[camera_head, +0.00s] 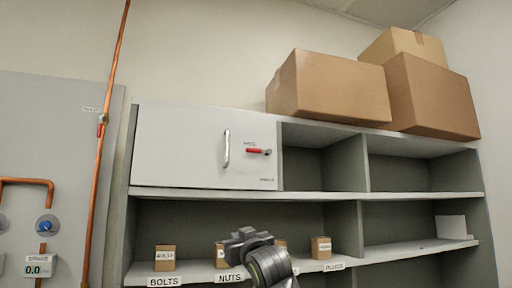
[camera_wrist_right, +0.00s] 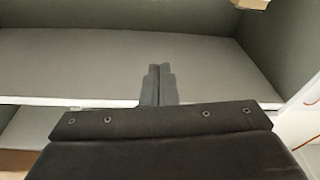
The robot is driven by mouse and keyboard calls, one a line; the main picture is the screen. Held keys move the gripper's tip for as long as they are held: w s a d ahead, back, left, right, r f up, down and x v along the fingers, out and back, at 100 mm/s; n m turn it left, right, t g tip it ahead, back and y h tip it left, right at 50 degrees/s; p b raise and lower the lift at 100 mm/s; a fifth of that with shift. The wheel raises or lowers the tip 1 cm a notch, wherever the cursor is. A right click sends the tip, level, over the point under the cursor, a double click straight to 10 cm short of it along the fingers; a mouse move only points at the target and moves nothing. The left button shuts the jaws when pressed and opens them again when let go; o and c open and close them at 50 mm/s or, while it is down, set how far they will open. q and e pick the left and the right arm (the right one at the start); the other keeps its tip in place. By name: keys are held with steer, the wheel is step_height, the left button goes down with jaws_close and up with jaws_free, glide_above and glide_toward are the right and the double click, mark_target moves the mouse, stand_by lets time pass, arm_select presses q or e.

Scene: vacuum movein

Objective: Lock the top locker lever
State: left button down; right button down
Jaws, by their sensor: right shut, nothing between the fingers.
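The locker (camera_head: 180,150) is a closed pale grey door in the upper left bay of the shelf unit, with a vertical silver handle (camera_head: 227,148). The red lever (camera_head: 255,151) sits to the right of the handle and lies about horizontal, its red grip pointing left and its grey pivot at the right. My right gripper (camera_head: 240,240) is below the locker, in front of the lower shelf, well apart from the lever. In the right wrist view its fingers (camera_wrist_right: 158,84) are together and empty, before a bare shelf board. My left gripper is not in view.
Small boxes (camera_head: 165,257) stand on the lower shelf (camera_head: 197,272) behind labels for bolts, nuts and plugs. Large cartons (camera_head: 330,86) lie on top of the unit. Open bays (camera_head: 322,158) are right of the locker. A copper pipe (camera_head: 106,150) runs up at the left.

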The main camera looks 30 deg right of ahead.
steer(key=s+d+r+m+t+h, duration=0.1)
steer(key=s+r, duration=0.4)
steer(key=r, duration=0.7)
steer(key=s+d+r+m+t+h, duration=0.1)
steer(key=s+r, duration=0.4)
steer(key=r, duration=0.7)
steer(key=shift+d+m+t, duration=0.3)
steer(key=shift+d+t, duration=0.4)
steer(key=shift+t, duration=0.3)
steer(key=w+p, duration=0.2)
steer(key=w, duration=0.1)
steer(key=w+d+r+p, duration=0.1)
steer(key=w+p, duration=0.2)
steer(key=w+d+r+p, duration=0.1)
steer(key=w+p, duration=0.1)
steer(key=shift+w+r, duration=0.1)
steer(key=shift+w, duration=0.3)
steer(key=shift+w+d+f+p, duration=0.15)
steer(key=shift+f+p, duration=0.15)
steer(key=shift+f, duration=0.3)
